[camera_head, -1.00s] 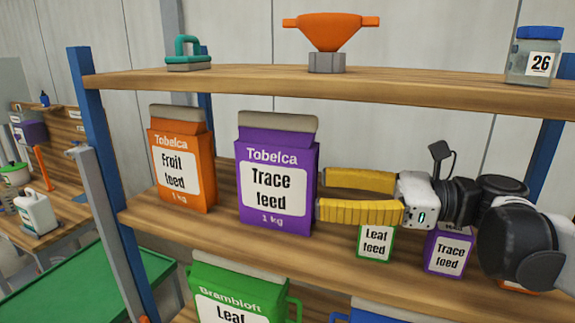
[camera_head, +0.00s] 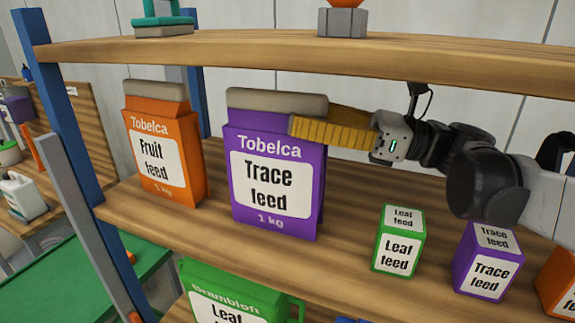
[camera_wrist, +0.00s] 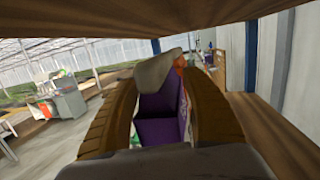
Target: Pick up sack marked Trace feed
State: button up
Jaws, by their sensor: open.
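The purple Trace feed sack (camera_head: 270,190), with a grey folded top, stands upright on the middle shelf. My gripper (camera_head: 318,122) is at its upper right. One yellow finger shows in front of the sack's right edge, and the other is partly hidden behind the sack. In the wrist view the sack (camera_wrist: 160,115) lies between the two open fingers (camera_wrist: 165,105), its grey top tilted across the view. I cannot tell whether the fingers touch it.
An orange Fruit feed sack (camera_head: 163,155) stands left of it. A green Leaf feed box (camera_head: 398,242) and a purple Trace feed box (camera_head: 488,262) stand to the right. The upper shelf board (camera_head: 250,47) runs close above.

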aim_at(279, 109)
jog(key=x, duration=0.3)
jog(key=shift+w+a+b, duration=0.15)
jog(key=shift+a+b, duration=0.2)
jog(key=shift+a, duration=0.05)
jog(key=shift+c, duration=0.2)
grip_shut()
jog(key=shift+r, duration=0.15)
